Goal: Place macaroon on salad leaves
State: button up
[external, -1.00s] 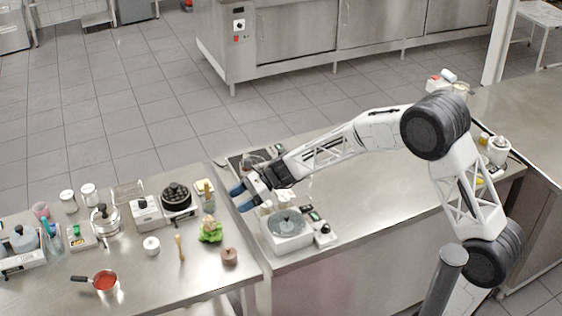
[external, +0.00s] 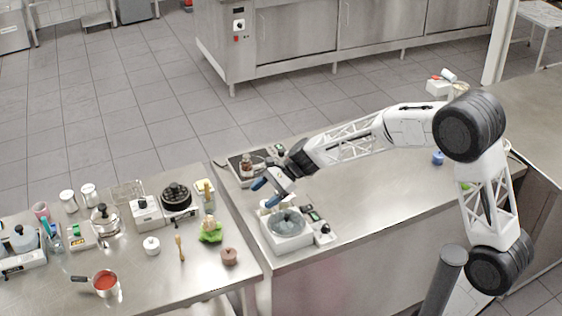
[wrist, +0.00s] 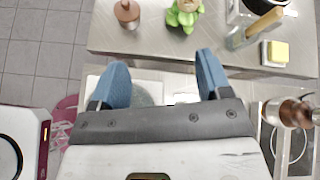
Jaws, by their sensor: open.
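The green salad leaves (external: 211,237) stand on the left counter near its right end. They also show at the top edge of the wrist view (wrist: 183,17). A small tan piece (external: 209,222) sits on or against the top of the leaves; it is too small to tell for sure whether it is the macaroon. I see no other clear macaroon. My gripper (external: 264,194) has blue fingers, spread apart with nothing between them. It is above the near end of the right counter, to the right of the leaves and apart from them. In the wrist view the open fingers (wrist: 162,62) point toward the counter with the leaves.
A brown lidded pot (external: 229,257) stands just right of the leaves. A white appliance with a round grey top (external: 287,229) is below my gripper, and a hotplate (external: 243,172) is behind it. A red saucepan (external: 105,282) and several jars crowd the left counter.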

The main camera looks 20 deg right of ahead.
jog(key=s+d+r+n+t+h, duration=0.1)
jog(key=s+d+n+h, duration=0.3)
jog(key=s+d, duration=0.5)
jog(key=s+d+r+n+t+h, duration=0.1)
jog(key=s+d+r+n+h, duration=0.2)
jog(key=s+d, duration=0.6)
jog(key=s+d+r+n+t+h, duration=0.1)
jog(key=s+d+n+h, duration=0.3)
jog(key=d, duration=0.9)
jog(key=s+r+n, duration=0.1)
jog(key=s+n, duration=0.2)
jog(key=s, duration=0.2)
jog(key=shift+s+d+r+h, duration=0.3)
jog(key=shift+s+d+r, duration=0.05)
jog(key=shift+s+r, duration=0.05)
